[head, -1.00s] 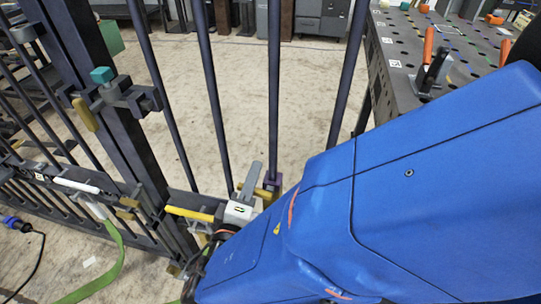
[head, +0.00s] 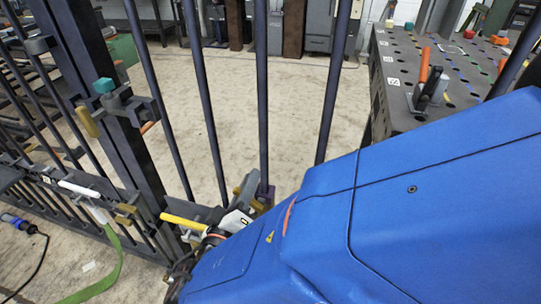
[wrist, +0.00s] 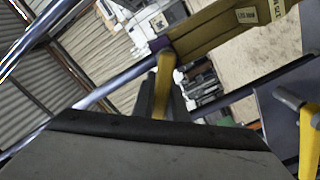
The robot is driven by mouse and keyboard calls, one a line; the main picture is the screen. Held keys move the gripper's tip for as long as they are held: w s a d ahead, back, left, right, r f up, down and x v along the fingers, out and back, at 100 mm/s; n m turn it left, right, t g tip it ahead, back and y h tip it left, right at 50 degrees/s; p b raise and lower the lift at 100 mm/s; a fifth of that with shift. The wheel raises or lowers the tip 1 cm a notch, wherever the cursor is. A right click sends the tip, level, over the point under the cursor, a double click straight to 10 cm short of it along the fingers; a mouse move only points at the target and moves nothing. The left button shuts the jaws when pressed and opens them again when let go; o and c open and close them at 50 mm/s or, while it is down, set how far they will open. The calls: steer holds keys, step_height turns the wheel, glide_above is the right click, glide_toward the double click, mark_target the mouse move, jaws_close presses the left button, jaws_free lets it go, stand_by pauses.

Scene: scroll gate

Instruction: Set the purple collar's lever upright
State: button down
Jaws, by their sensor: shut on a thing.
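The purple collar (head: 265,191) sits low on a dark vertical gate bar in the head view. It also shows as a small purple patch in the wrist view (wrist: 159,43). Its ochre lever (wrist: 165,72) stands between my dark fingers in the wrist view. My gripper (wrist: 162,95) is shut on the lever. In the head view my gripper (head: 246,190) is small, beside the collar, and my blue arm hides much of the area in front. The lever's exact tilt is hard to tell.
An ochre labelled bar (wrist: 225,28) passes close behind the lever. A yellow handle (head: 186,221) lies just left of my wrist. A teal-topped latch (head: 108,98) is on the gate post. A perforated table (head: 400,70) stands at the right. A green strap (head: 105,265) hangs at lower left.

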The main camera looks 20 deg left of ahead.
steer(key=c, duration=1.8)
jaws_free()
steer(key=shift+o, duration=0.2)
steer(key=shift+f, duration=0.1)
